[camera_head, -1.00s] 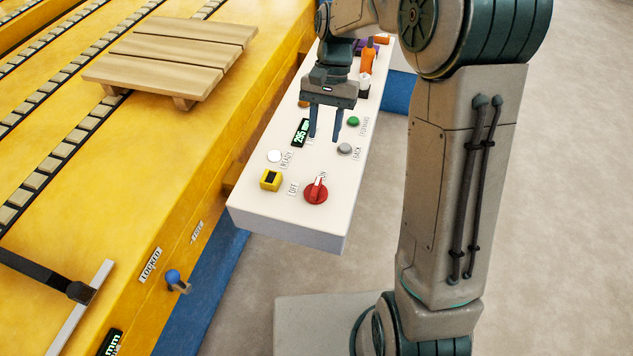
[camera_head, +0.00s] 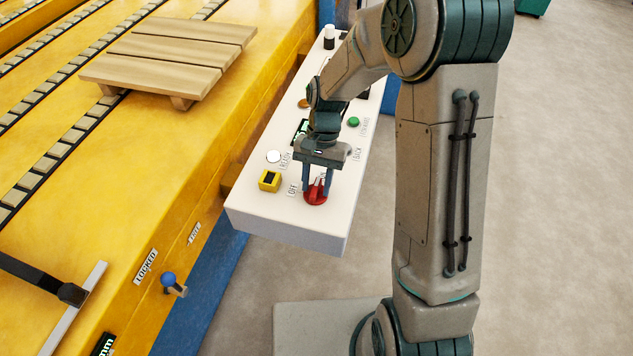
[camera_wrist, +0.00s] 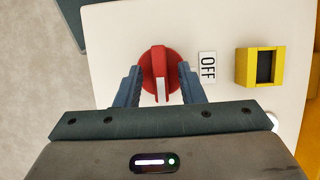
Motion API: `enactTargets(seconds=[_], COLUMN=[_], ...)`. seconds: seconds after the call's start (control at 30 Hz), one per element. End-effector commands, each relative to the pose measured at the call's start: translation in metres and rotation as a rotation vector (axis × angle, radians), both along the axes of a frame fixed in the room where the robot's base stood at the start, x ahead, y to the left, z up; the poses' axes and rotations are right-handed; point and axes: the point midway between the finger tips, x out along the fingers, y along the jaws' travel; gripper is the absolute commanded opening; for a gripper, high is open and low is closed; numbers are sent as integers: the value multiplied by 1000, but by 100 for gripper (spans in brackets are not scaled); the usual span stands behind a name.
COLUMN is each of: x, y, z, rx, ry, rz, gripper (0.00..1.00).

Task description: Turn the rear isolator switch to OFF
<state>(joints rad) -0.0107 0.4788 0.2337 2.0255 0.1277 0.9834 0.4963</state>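The red rotary isolator switch (camera_head: 316,196) is at the near end of the white control panel (camera_head: 285,225). In the wrist view the switch (camera_wrist: 160,72) shows a raised grip with a white pointer line, which points toward my gripper and not toward the OFF label (camera_wrist: 207,67). The OFF label (camera_head: 293,189) also shows left of the switch in the head view. My gripper (camera_wrist: 160,88) is open, its two blue-grey fingers apart on either side of the switch's grip. A gap shows between the fingers and the grip; whether they touch the dial's rim is unclear.
A yellow block with a dark face (camera_head: 269,180) and a white button (camera_head: 273,157) sit close to the left of the switch. A green button (camera_head: 354,122) is farther back. The yellow machine (camera_head: 190,190) with a blue-knobbed lever (camera_head: 170,280) stands left of the panel.

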Motion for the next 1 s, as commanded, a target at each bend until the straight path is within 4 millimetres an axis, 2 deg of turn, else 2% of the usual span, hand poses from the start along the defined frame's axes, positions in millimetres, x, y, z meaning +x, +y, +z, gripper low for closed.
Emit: enactTargets(seconds=[0.27,0.4,0.77,1.0], x=[-1,0,0,0], y=[0,0,0,1], z=[-1,-1,-1,0], rx=[0,0,0,-1], ry=[0,-1,0,0], rz=[0,0,26,147], gripper=[35,0,0,0])
